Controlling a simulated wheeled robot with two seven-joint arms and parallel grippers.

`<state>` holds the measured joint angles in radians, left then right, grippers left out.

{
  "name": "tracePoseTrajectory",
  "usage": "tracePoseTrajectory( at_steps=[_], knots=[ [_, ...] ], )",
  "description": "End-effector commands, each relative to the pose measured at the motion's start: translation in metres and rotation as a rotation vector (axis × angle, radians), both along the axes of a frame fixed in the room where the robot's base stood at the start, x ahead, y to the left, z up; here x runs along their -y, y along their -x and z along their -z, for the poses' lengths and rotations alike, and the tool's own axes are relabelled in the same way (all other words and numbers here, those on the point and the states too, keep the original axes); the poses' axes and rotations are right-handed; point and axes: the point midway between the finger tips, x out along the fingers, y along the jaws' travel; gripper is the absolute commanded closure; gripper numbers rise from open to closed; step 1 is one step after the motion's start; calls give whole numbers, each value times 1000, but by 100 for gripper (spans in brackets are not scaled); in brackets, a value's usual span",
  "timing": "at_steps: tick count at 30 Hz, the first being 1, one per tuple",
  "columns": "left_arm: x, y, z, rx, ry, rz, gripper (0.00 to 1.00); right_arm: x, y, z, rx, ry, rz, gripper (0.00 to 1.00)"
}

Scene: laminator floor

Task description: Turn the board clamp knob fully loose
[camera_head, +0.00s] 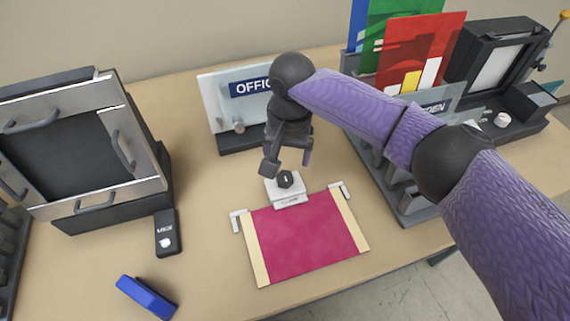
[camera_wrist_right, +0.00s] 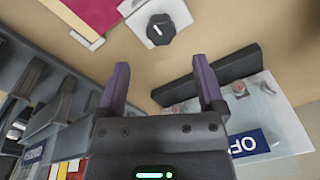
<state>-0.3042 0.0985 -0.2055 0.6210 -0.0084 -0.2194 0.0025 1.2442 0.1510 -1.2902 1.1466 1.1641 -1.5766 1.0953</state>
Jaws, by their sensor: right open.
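The board clamp knob (camera_head: 285,179) is a small black knob with a white mark, on a white clamp block (camera_head: 289,198) at the back edge of the magenta board (camera_head: 305,238). It also shows in the right wrist view as a black faceted knob (camera_wrist_right: 160,29) with a white line. My right gripper (camera_head: 287,163) is open and empty, above and just behind the knob. In the right wrist view its two purple-sided fingers (camera_wrist_right: 161,80) are apart, and the knob lies beyond their tips, not between them. My left gripper is not in view.
An "OFFICE" sign holder (camera_head: 232,99) stands behind my right gripper. A grey rack (camera_head: 375,170) stands to the right under my right arm. A black-and-silver machine (camera_head: 75,140), a small switch box (camera_head: 167,235) and a blue stapler-like object (camera_head: 146,297) are on the left.

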Motion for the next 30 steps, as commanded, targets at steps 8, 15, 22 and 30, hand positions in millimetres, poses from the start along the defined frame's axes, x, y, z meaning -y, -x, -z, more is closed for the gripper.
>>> tracePoseTrajectory(
  at_steps=[8, 15, 22, 30],
  knots=[
    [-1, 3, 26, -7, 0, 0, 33, -2, 0, 63, -2, 0, 0, 13],
    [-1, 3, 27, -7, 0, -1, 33, -3, 0, 71, 0, -1, -2, 13],
    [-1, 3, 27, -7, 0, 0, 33, -3, 0, 71, 0, -2, -3, 36],
    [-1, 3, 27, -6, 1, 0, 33, -3, 0, 70, 0, -2, -3, 93]
  ],
)
